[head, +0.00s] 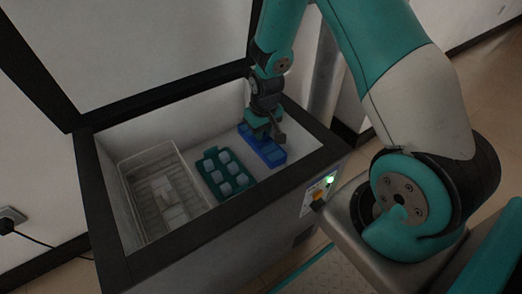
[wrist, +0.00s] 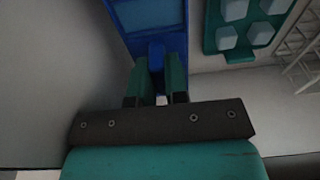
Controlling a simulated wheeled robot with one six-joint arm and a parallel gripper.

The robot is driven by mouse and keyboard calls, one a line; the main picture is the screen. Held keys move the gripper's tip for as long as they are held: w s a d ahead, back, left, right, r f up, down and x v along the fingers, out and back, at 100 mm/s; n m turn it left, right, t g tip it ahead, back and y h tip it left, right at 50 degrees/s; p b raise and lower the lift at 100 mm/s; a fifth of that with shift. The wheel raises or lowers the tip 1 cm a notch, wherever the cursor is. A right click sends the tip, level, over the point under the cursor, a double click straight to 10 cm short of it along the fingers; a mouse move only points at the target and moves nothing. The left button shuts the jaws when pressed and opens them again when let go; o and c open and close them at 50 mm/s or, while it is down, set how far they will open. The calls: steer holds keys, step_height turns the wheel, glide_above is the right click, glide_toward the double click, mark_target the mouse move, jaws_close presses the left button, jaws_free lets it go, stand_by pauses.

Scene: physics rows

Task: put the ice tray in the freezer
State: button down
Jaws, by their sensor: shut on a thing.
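A chest freezer (head: 215,237) stands open with its lid raised at the back. A blue ice tray (head: 270,153) is inside it at the right end; it also shows in the wrist view (wrist: 147,17). My gripper (head: 264,132) reaches down into the freezer over the blue tray. In the wrist view my gripper's fingers (wrist: 160,78) are shut on the near end tab of the blue tray. Whether the tray's underside touches the freezer floor is hard to tell.
A teal tray with pale cubes (head: 226,176) lies just left of the blue tray, also seen in the wrist view (wrist: 243,28). A white wire basket (head: 160,190) fills the left part. Freezer walls stand close around my gripper.

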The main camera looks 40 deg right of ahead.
mark_target(261, 145)
steer(key=shift+f+b, duration=0.9)
steer(key=shift+f, duration=2)
steer(key=shift+f, duration=0.2)
steer(key=c, duration=1.1)
jaws_free()
steer(key=shift+r, duration=0.1)
